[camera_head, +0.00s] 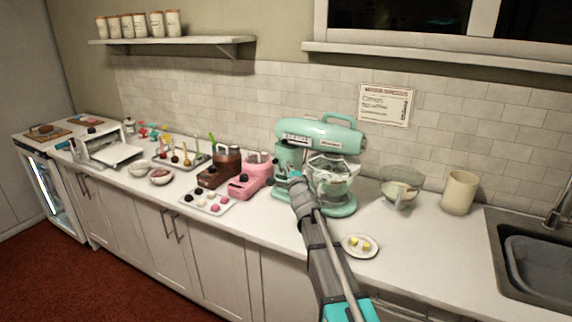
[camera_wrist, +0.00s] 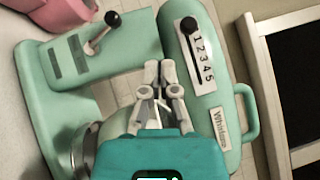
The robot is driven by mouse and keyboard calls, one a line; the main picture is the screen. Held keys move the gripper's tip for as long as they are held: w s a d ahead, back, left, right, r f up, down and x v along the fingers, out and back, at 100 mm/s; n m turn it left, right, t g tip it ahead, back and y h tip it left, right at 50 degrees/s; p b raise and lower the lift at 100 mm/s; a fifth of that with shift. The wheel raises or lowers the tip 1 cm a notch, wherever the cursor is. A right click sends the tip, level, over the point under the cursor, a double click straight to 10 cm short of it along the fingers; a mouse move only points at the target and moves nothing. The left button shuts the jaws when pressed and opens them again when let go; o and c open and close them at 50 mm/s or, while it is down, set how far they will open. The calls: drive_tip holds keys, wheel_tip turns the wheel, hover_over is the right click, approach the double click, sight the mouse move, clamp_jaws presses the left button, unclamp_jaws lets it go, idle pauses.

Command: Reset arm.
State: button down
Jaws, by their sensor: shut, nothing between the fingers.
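My arm reaches up from the bottom of the head view, with its end in front of the teal stand mixer (camera_head: 322,137). My gripper (camera_wrist: 160,70) shows in the wrist view, its fingers together and empty. It is over the mixer, which fills most of the wrist view (camera_wrist: 205,90). The mixer's numbered speed slider (camera_wrist: 195,50) lies to the right of the fingers and a black-knobbed lever (camera_wrist: 112,19) to their upper left. I cannot tell whether the fingertips touch the mixer. The mixer's bowl (camera_head: 333,172) sits under its head.
A plate with yellow pieces (camera_head: 360,245) is near the counter's front edge, close to my arm. A bowl (camera_head: 399,194), a cream canister (camera_head: 459,192) and a sink (camera_head: 530,265) are to the right. Pink (camera_head: 250,178) and brown (camera_head: 219,170) machines and a tray (camera_head: 207,203) stand left.

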drive_tip(key=shift+d, duration=0.1)
drive_tip(key=s+d+f+n+g+h, duration=0.2)
drive_tip(key=s+d+f+g, duration=0.1)
drive_tip(key=s+f, duration=0.2)
drive_tip(key=s+d+f+n+g+h, duration=0.1)
drive_tip(key=s+d+f+n+g, duration=0.1)
drive_tip(key=s+f, duration=0.3)
drive_tip(key=s+d+f+n+g+h, duration=0.2)
drive_tip(key=s+d+f+n+g, duration=0.1)
drive_tip(key=s+d+f+g, duration=0.1)
drive_tip(key=shift+s+d+f+g+h, duration=0.15)
drive_tip(key=shift+s+f+g, duration=0.1)
drive_tip(key=shift+s, duration=0.2)
drive_tip(key=shift+s+f+g+h, duration=0.15)
drive_tip(key=shift+s+f, duration=0.05)
drive_tip(key=shift+s, duration=0.2)
drive_tip(key=s+f+n+g, duration=0.2)
drive_tip(key=s+n+g, duration=0.1)
drive_tip(key=s, duration=0.5)
drive_tip(key=s+f+n+g+y, duration=0.1)
drive_tip(key=s+f+n+g, duration=0.1)
drive_tip(key=s, duration=0.6)
drive_tip(key=s+f+n+g, duration=0.2)
drive_tip(key=s+n+g, duration=0.2)
drive_tip(key=s+n, duration=0.2)
drive_tip(key=shift+s+f+g+y, duration=0.25)
drive_tip(key=shift+s+g+y, duration=0.15)
drive_tip(key=shift+s, duration=0.75)
